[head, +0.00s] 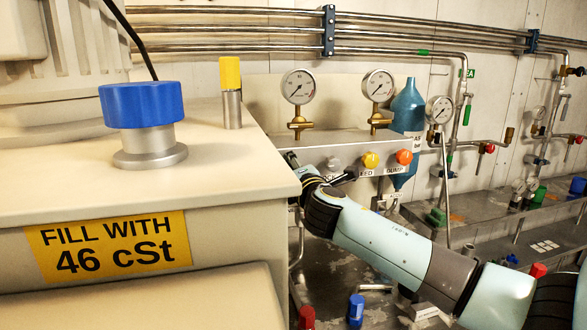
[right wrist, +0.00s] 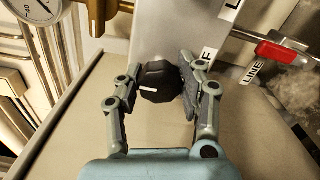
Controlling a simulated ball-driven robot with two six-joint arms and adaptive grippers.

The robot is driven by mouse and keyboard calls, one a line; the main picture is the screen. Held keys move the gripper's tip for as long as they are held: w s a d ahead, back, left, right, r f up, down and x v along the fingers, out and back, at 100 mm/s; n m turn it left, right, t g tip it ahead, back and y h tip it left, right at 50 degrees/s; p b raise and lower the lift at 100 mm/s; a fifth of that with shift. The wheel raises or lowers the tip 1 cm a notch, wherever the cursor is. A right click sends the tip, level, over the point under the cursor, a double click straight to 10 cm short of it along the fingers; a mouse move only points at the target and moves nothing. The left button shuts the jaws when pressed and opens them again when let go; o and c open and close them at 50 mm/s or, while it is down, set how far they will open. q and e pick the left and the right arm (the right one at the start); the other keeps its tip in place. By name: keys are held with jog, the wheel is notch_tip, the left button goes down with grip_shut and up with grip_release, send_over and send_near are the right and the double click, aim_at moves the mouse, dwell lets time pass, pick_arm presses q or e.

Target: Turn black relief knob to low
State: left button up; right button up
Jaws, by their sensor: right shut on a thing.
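The black relief knob (right wrist: 158,84) shows in the right wrist view, on the end of a pale panel. Its white pointer line points to the left of that picture. My right gripper (right wrist: 161,72) has one finger on each side of the knob and is shut on it. In the head view my right gripper (head: 291,161) reaches the left end of the gauge panel (head: 335,143), close to the beige cabinet's corner. The knob is hidden there by the gripper and cabinet. My left gripper is not in view.
A beige cabinet (head: 235,175) with a blue cap (head: 141,104) fills the left. Yellow (head: 370,160) and orange (head: 404,157) knobs sit on the panel near my arm. A red-handled valve (right wrist: 283,54) is right of the gripper in the right wrist view.

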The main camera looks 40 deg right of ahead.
jog(key=shift+f, duration=0.1)
jog(key=o, duration=1.2)
jog(key=shift+s, duration=0.1)
jog(key=v, duration=1.2)
